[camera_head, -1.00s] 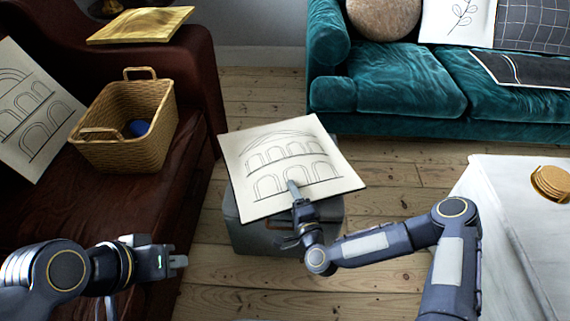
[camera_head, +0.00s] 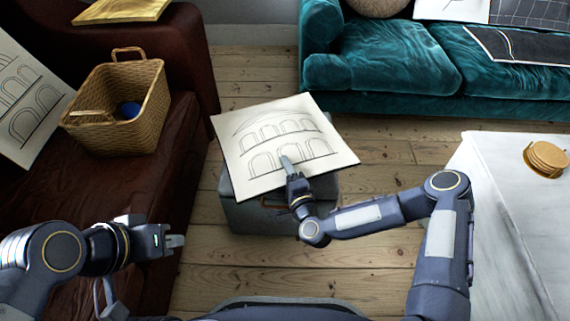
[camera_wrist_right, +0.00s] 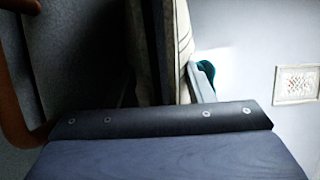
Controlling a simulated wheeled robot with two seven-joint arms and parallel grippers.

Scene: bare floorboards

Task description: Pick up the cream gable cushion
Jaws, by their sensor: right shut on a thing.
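The cream gable cushion (camera_head: 262,135), printed with dark line arches under a gable, lies tilted over a grey ottoman (camera_head: 250,215). My right gripper (camera_head: 287,165) is shut on its near edge, one finger showing on the printed face. In the right wrist view the cushion's edge (camera_wrist_right: 184,35) runs between the fingers, and the light finger (camera_wrist_right: 203,82) lies beside it. How far the cushion rests on the ottoman is not clear. My left gripper (camera_head: 174,241) is empty, in front of the brown sofa; its finger gap does not show.
The brown sofa (camera_head: 165,135) on the left holds a wicker basket (camera_head: 135,85) with a blue thing inside and another arch-print cushion (camera_head: 25,100). A teal sofa (camera_head: 400,60) stands behind. A white table (camera_head: 500,200) with cork coasters (camera_head: 546,158) is at the right. Floorboards between are bare.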

